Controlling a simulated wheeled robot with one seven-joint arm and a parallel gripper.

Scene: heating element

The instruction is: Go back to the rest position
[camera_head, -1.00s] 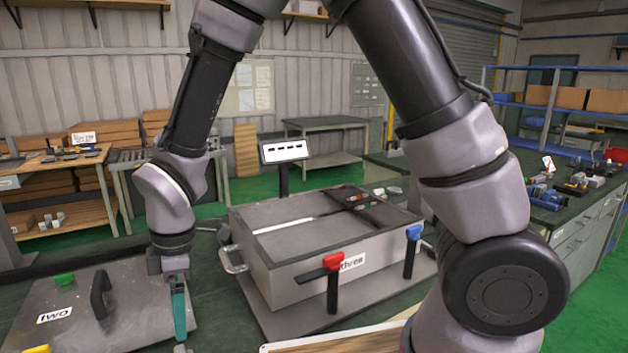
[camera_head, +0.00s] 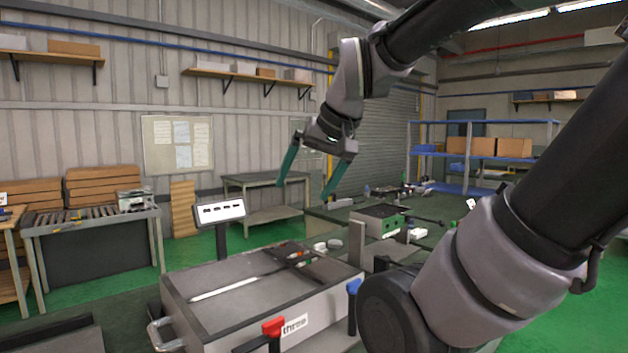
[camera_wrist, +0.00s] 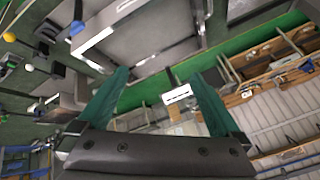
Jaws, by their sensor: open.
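In the wrist view, my gripper (camera_wrist: 160,90) also shows open, with nothing between the fingers. The gripper is well clear of the box.
A small screen on a post (camera_head: 219,211) stands behind the box. A bench with several parts and a green-fronted device (camera_head: 392,224) lies to the right. Blue shelving with boxes (camera_head: 485,146) and a grey table (camera_head: 262,181) stand farther back. The air around the gripper is free.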

